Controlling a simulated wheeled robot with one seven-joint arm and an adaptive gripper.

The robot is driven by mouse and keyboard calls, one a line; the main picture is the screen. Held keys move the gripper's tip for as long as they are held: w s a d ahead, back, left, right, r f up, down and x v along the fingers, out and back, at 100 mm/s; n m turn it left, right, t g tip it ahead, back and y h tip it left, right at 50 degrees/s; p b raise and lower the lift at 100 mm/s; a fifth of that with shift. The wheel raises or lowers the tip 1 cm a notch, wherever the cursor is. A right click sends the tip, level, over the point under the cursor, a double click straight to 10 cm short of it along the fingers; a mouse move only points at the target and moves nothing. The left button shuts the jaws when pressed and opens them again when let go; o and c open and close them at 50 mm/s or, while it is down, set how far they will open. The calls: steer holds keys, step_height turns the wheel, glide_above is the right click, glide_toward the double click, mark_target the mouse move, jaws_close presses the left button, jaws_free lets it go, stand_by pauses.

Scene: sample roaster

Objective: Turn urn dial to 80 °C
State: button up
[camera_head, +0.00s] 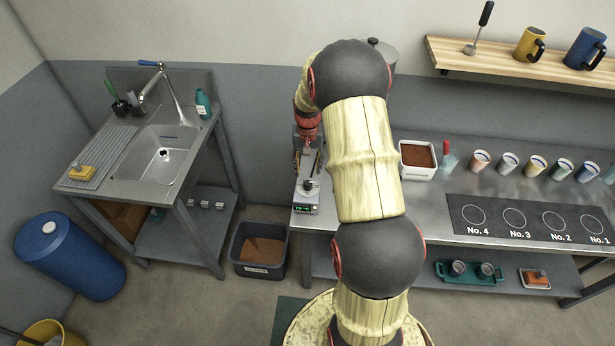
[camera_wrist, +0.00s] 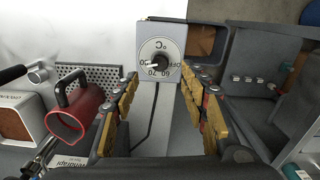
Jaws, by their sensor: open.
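The urn dial (camera_wrist: 158,62) sits on a pale °C plate in the upper middle of the wrist view. The scale appears turned over, with OFF at right and 60 and 70 along the lower edge. A light pointer lies toward the left; the number beside it is too small to read surely. My gripper (camera_wrist: 160,88) is open, with yellow-padded fingers on either side of the dial in the picture. Nothing is between them, and I cannot tell contact with the dial. In the head view the urn (camera_head: 384,52) is mostly hidden behind my arm.
A red pitcher (camera_wrist: 75,112) stands on a perforated tray (camera_wrist: 103,74) left of the fingers. A white bin of brown grounds (camera_head: 418,176) and several cups stand right of my arm. The sink (camera_head: 163,153) is left.

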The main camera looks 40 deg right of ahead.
steer(key=shift+r, duration=2.2)
